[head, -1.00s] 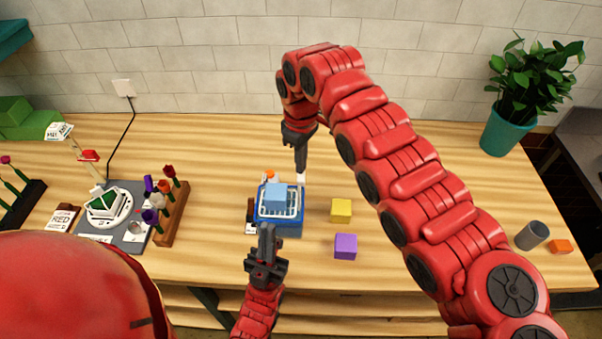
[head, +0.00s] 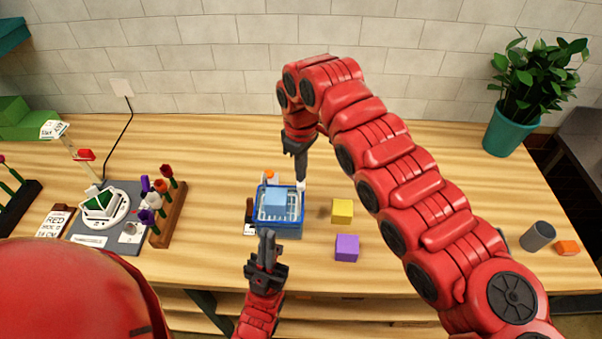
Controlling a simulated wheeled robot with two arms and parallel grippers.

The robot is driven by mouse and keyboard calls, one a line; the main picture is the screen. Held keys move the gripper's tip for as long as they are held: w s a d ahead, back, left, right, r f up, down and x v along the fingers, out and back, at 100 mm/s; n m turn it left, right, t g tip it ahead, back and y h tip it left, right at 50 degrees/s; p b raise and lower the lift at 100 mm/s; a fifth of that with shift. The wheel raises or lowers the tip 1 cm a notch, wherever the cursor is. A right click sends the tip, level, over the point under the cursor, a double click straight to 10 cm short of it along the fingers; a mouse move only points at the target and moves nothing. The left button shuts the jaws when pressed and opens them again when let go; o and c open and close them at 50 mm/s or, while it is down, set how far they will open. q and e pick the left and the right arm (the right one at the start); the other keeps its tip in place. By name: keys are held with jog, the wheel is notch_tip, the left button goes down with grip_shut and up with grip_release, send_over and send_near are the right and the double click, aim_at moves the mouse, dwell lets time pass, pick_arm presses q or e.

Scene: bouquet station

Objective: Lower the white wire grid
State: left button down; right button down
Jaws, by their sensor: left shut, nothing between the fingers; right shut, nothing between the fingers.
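The white wire grid (head: 263,215) lies at the top of a blue box (head: 280,231) on the table, within its rim. A light blue cube (head: 276,203) sits at the grid, partly covering it. My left gripper (head: 267,236) is shut and empty, just in front of the box's near side. My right gripper (head: 300,183) is shut and points down by the box's far right corner, close to a small white piece there. I cannot tell whether either fingertip touches the grid or box.
A yellow cube (head: 342,210) and a purple cube (head: 346,248) stand right of the box. Left are a rack of flowers (head: 170,214) and a grey station (head: 130,198).

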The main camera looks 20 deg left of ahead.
jog(key=shift+f, duration=0.2)
dwell(0.3)
jog(key=shift+f+b, duration=1.25)
jog(key=shift+f, duration=0.3)
jog(key=shift+f+b, duration=0.7)
jog(key=shift+f, duration=0.1)
jog(key=shift+r, duration=0.1)
jog(key=shift+r+p, duration=0.8)
jog(key=shift+r, duration=1.65)
